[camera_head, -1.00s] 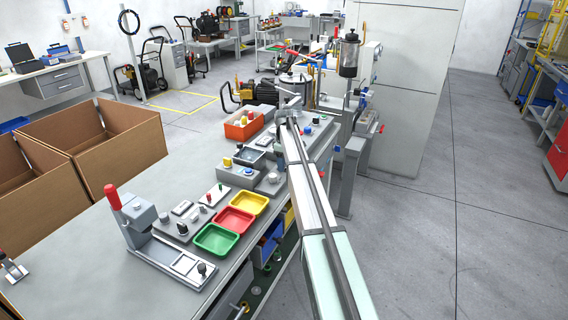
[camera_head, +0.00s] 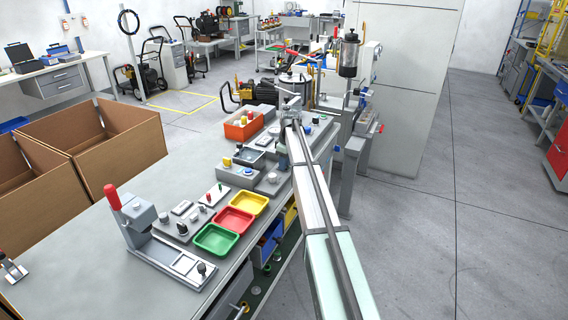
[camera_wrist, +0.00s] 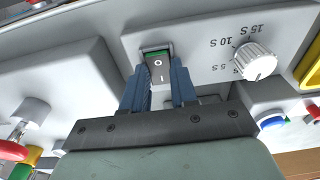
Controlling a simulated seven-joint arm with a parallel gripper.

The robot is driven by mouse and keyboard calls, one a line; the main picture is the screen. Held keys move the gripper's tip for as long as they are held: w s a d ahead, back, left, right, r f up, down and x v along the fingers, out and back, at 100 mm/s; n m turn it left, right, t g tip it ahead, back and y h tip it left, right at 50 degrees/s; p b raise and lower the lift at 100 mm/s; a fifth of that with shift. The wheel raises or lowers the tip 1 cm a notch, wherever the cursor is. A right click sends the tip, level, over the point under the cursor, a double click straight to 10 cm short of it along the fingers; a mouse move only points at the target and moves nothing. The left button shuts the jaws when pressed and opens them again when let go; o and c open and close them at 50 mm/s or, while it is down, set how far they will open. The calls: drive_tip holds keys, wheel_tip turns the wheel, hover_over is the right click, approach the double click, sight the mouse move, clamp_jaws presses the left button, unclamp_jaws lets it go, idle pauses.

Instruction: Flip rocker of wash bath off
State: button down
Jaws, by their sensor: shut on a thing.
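In the wrist view, the rocker (camera_wrist: 158,68) of the wash bath is a small dark switch. It is marked O and I and has a green strip along its top edge. It sits in a light grey panel (camera_wrist: 205,40). My gripper (camera_wrist: 158,84) has its two blue fingers on either side of the rocker, shut on it. In the head view, my gripper (camera_head: 290,106) is at the far end of the bench, and my arm hides the rocker there.
A white dial (camera_wrist: 255,62) with seconds marks stands right of the rocker. A blue button (camera_wrist: 270,120) and a red knob (camera_wrist: 12,150) are near the lower corners. In the head view, an orange bin (camera_head: 243,126) and coloured trays (camera_head: 216,239) stand on the bench.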

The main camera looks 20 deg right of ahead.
sight(287, 167)
drive_tip(key=c, duration=0.9)
unclamp_jaws()
drive_tip(key=r, duration=0.9)
drive_tip(key=s+d+r, duration=0.1)
drive_tip(key=r, duration=0.3)
drive_tip(key=shift+r, duration=0.4)
